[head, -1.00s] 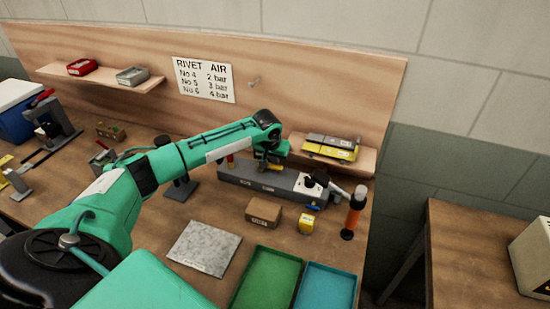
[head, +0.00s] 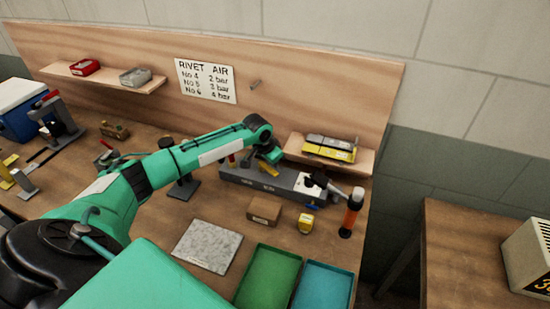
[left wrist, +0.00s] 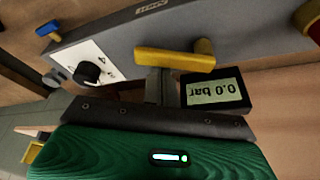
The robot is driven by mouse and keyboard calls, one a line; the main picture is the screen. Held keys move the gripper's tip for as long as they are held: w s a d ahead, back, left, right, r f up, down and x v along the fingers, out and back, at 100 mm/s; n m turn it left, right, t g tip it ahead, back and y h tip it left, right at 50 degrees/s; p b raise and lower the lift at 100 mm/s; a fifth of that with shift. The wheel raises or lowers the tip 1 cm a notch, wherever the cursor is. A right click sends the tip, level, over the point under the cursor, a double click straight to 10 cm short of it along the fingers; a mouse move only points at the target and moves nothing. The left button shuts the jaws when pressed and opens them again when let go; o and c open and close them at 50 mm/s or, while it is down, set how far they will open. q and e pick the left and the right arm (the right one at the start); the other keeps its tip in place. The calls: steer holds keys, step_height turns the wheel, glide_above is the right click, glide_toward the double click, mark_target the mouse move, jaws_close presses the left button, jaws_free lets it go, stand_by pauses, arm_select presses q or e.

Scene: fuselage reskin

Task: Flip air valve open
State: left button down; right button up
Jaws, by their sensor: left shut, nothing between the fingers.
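The yellow air valve lever (left wrist: 175,60) sits on the side of the long grey air block (left wrist: 150,28) in the left wrist view. In the head view the grey block (head: 235,177) lies on the bench below the right shelf. My left gripper (head: 271,163) is at the block, by the yellow lever. In the left wrist view its shut fingertips (left wrist: 160,82) are close against the lever; I cannot tell whether they touch. A black knob (left wrist: 88,71) sits on a white dial plate. My right gripper is not in view.
An orange-handled tool (head: 351,212) stands right of the block. A cardboard box (head: 264,211) and a yellow item (head: 306,223) lie in front. Green (head: 267,278) and blue (head: 323,287) trays are at the front. The shelf (head: 300,157) with yellow and grey boxes is behind.

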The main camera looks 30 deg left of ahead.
arm_select(q)
steer(key=shift+s+m+h, duration=0.3)
steer(key=shift+s+m, duration=0.15)
steer(key=shift+m, duration=0.55)
steer(key=shift+s+a+m+h, duration=0.15)
steer(key=shift+s+m+h, duration=0.2)
steer(key=shift+m, duration=0.55)
steer(key=m, duration=0.1)
steer(key=s+m+g, duration=0.1)
steer(key=m+h, duration=0.1)
steer(key=m, duration=0.1)
steer(key=shift+s+a, duration=0.35)
steer(key=shift+s, duration=0.05)
steer(key=shift+s+d+r+p, duration=0.1)
steer(key=shift+s+d+p, duration=0.25)
steer(key=shift+s+p, duration=0.25)
steer(key=shift+s+d, duration=0.1)
